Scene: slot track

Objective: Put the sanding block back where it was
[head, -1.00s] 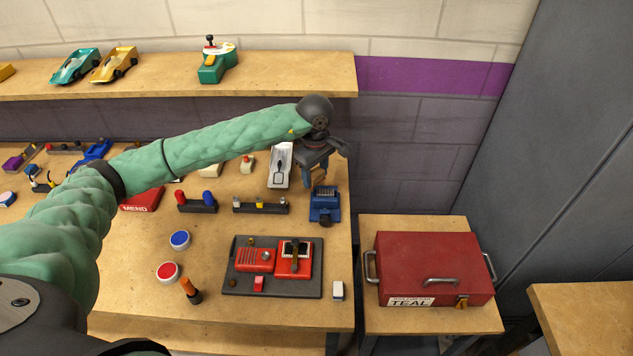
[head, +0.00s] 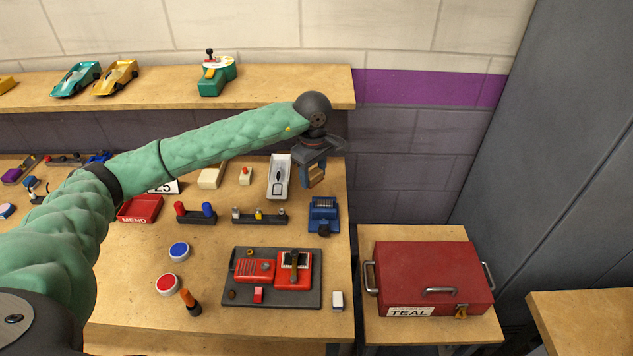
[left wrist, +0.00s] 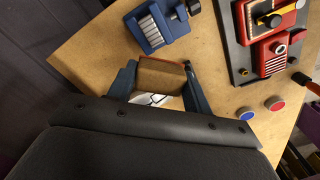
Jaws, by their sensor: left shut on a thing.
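My left gripper (head: 314,174) is shut on the sanding block (head: 317,178), a brown block with a reddish edge. In the head view it is at the back right corner of the workbench (head: 210,270), behind a blue device (head: 323,214). The left wrist view shows the block (left wrist: 160,76) between the two fingers of the gripper (left wrist: 159,72). The block appears to be above the bench, though its height is hard to tell. My right gripper is not in view.
A white tray-like piece (head: 279,177) lies just left of the gripper. A dark board with red devices (head: 230,297) is nearer the front. A red toolbox (head: 430,270) stands on a side table at right. A shelf (head: 280,85) runs behind.

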